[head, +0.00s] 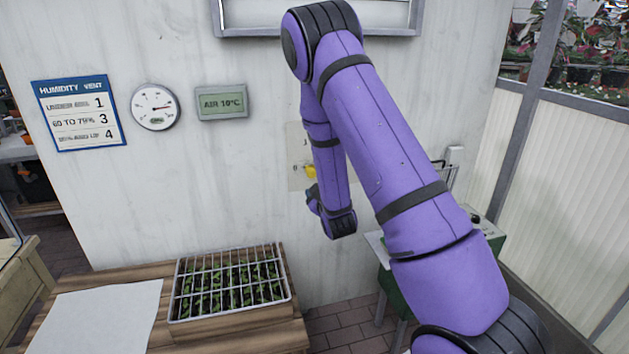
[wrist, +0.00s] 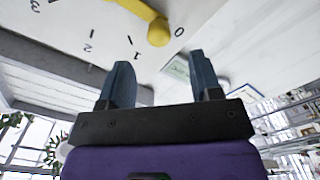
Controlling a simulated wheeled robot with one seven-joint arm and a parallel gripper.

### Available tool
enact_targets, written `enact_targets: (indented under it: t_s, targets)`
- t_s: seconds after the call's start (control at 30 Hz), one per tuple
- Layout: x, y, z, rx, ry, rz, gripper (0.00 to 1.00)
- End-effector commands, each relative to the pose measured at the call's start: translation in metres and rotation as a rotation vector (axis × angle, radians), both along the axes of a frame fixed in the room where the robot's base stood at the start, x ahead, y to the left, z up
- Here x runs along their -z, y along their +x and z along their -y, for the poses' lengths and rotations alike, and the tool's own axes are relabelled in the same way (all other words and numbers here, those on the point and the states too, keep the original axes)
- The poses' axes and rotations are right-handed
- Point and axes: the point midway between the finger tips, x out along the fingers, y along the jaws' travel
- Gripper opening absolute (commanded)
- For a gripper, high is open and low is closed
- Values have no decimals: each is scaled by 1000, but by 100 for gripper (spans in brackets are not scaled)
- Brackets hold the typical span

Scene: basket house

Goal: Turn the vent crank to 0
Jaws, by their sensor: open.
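The vent crank is a yellow arm with a round knob (wrist: 158,33) on a pale dial plate (wrist: 70,25) marked 0, 1, 2 and 3. In the wrist view the knob sits right beside the 0, past the 1 mark; no tick shows between knob and 0. In the head view the yellow knob (head: 311,171) is just right of the 0 on the wall plate (head: 297,155), partly hidden by my arm. My gripper (wrist: 163,72) is open and empty. Its fingers point toward the plate, and the knob shows beyond and between the fingertips, apart from them.
A humidity vent sign (head: 79,113) lists 1, 3 and 4 for three ranges. A round gauge (head: 154,107) and an "AIR 10°C" display (head: 222,102) hang beside it. Below, a wooden bench (head: 250,338) holds a seedling tray (head: 173,297) and a white sheet (head: 100,318).

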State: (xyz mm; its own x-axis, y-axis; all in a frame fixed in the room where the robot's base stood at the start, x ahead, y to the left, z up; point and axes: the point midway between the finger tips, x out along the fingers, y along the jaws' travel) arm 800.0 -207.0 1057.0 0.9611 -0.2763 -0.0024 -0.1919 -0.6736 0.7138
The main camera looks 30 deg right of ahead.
Motion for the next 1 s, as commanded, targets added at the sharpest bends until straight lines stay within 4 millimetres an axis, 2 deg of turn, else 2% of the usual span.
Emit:
enact_targets:
  t_s: [0.1,0.3,0.83,1.0]
  targets:
    - [1,-14,-4,0,0,-1,58]
    - [0,-23,-7,0,0,0,58]
    - [-1,-23,-7,0,3,-1,58]
    - [-17,-20,-9,7,61,-24,58]
